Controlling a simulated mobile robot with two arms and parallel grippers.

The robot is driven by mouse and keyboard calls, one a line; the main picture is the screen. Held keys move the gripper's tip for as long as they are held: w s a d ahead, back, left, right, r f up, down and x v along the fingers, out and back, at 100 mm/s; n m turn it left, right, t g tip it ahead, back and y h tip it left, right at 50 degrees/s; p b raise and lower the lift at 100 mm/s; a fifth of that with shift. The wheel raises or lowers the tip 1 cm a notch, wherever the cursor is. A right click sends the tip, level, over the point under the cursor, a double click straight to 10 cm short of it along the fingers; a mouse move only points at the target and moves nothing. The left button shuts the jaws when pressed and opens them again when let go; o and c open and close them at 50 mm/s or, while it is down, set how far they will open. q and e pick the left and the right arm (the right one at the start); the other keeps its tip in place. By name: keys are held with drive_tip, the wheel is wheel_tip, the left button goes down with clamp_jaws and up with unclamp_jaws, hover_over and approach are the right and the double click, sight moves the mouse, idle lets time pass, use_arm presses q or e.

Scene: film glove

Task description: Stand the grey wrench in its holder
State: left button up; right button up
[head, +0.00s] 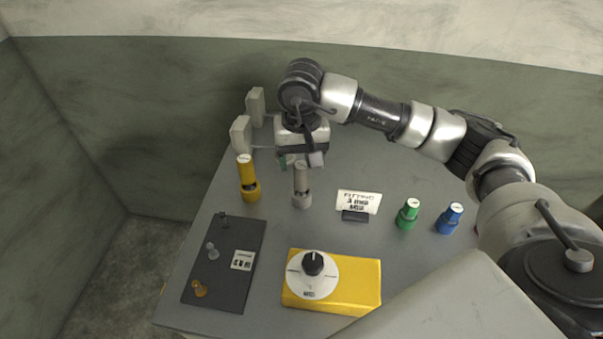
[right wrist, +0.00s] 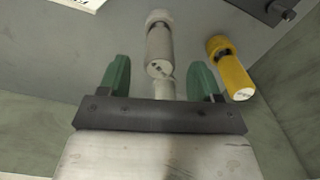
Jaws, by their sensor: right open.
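The grey wrench (head: 302,175) is a pale grey cylinder that stands upright in a round grey holder (head: 302,201) on the table, left of its middle. My right gripper (head: 301,160) is open above the wrench. Its two green fingers (right wrist: 160,68) are spread on either side of the wrench's top, with a gap on each side. Part of the wrench's top is hidden by the gripper in the head view. My left gripper is not in view.
A yellow tool (head: 246,172) stands in a yellow holder close by on the left. A dark board (head: 228,277) and a yellow dial box (head: 350,281) lie in front.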

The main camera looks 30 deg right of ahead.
wheel_tip(320, 180, up, 6)
drive_tip(key=shift+f+b, duration=0.1)
drive_tip(key=shift+b, duration=0.3)
